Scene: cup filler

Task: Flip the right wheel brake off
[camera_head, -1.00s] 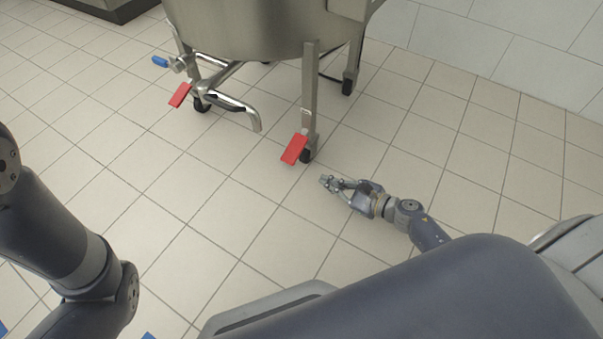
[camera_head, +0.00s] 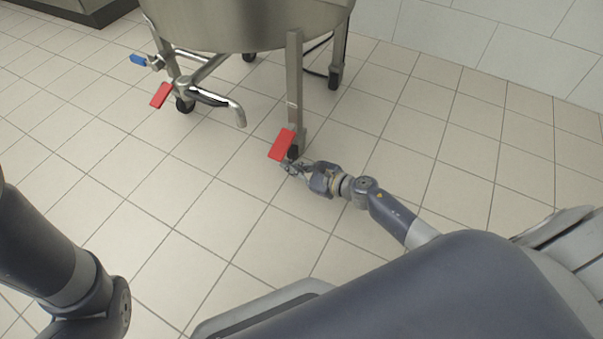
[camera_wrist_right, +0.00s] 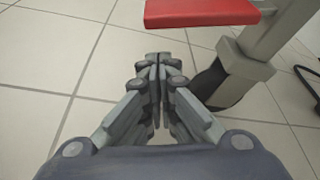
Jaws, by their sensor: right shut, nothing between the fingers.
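The right wheel brake (camera_head: 282,145) is a red pedal above the caster at the foot of the front right leg of the steel vessel (camera_head: 245,20). It also shows at the top of the right wrist view (camera_wrist_right: 200,12), tilted. My right gripper (camera_head: 289,168) is shut and empty, low beside the wheel, just below the red pedal. In the right wrist view its fingertips (camera_wrist_right: 158,62) are together, with the pedal beyond and above them and the dark wheel (camera_wrist_right: 212,88) to their right. I cannot tell whether it touches either. My left gripper is out of view.
A second red brake pedal (camera_head: 161,95) is on the front left caster. A curved outlet pipe (camera_head: 222,103) and a blue valve handle (camera_head: 138,60) are near it. A dark cable (camera_head: 318,73) hangs by the rear leg. The tiled floor in front is clear.

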